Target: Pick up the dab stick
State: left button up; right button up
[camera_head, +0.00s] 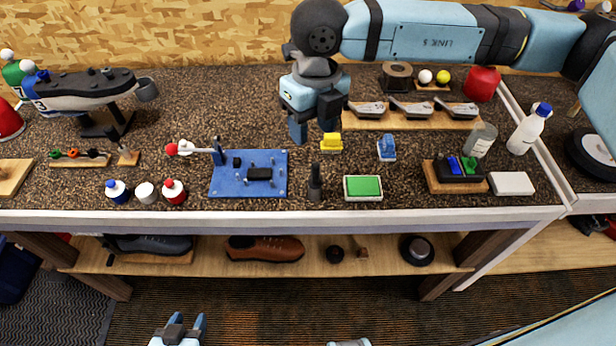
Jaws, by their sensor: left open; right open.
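I cannot tell for sure which thing is the dab stick. A thin pale stick with a red ball end (172,149) lies near a blue upright post, left of centre. A dark upright piece with a narrow top (315,184) stands near the table's front edge, right of the blue board. My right gripper (313,132) is open and points down over the middle of the table, behind the dark piece and beside a small yellow block (331,142). It holds nothing that I can see. My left gripper (179,331) is open and empty at the bottom edge, low in front of the table.
The speckled table (400,197) is crowded. A blue board (222,184) with pegs, a green-topped box (362,187) and several small bottles stand near its front. A wooden rack of club heads (400,121) is behind, with a white bottle (529,130) at right. A shelf (200,262) holds shoes below.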

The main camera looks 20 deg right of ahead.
aim_at(316, 164)
jog(key=shift+t+h, duration=0.3)
jog(key=shift+h, duration=0.1)
jog(key=f, duration=0.2)
jog(key=f+p, duration=0.1)
jog(key=f, duration=0.2)
jog(key=w+d+f, duration=0.1)
jog(key=f, duration=0.1)
jog(key=shift+f, duration=0.4)
jog(key=shift+w+f+p, duration=0.1)
jog(key=shift+f+p, duration=0.4)
jog(key=shift+f, duration=0.05)
notch_tip(316, 164, down, 4)
jog(key=shift+w+d+f+p, duration=0.1)
jog(key=shift+d+f+p, duration=0.05)
jog(key=shift+p, duration=0.4)
grip_shut()
